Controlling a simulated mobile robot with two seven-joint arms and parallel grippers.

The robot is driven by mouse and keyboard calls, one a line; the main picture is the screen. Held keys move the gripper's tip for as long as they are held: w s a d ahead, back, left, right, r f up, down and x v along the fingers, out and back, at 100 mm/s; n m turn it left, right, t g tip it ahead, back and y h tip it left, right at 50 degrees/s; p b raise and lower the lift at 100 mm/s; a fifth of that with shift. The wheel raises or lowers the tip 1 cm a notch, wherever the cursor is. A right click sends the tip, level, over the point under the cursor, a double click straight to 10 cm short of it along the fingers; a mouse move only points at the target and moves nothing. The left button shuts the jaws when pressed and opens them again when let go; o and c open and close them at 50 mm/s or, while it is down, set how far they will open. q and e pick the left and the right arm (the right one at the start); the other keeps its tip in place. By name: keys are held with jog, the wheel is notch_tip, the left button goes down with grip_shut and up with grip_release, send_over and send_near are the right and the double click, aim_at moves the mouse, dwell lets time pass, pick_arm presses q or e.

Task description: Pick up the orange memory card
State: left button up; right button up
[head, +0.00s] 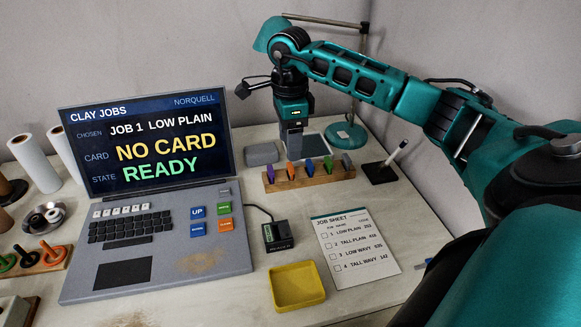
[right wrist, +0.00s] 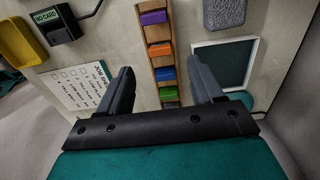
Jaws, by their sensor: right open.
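The orange memory card (right wrist: 160,49) stands in a wooden rack (right wrist: 143,45), between a purple card (right wrist: 152,17) and a blue card (right wrist: 166,73). The rack also shows in the head view (head: 310,178), with the orange card (head: 291,170) second from the left. My right gripper (right wrist: 161,78) is open and empty, pointing down behind and above the rack in the head view (head: 293,148). In the wrist view its fingers lie either side of the rack, with the orange card slightly beyond the fingertips. My left gripper is not in view.
A green card (right wrist: 168,93) and a grey card stand farther along the rack. A card reader (head: 277,236), yellow tray (head: 297,286) and job sheet (head: 355,245) lie in front. A laptop (head: 160,240) reading NO CARD and READY stands left. A grey block (head: 261,154) sits behind the rack.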

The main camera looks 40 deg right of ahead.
aim_at(290, 166)
jog(key=shift+f+b, duration=0.5)
jog(key=shift+f, duration=2.65)
jog(key=shift+c, duration=0.4)
jog(key=c, duration=1)
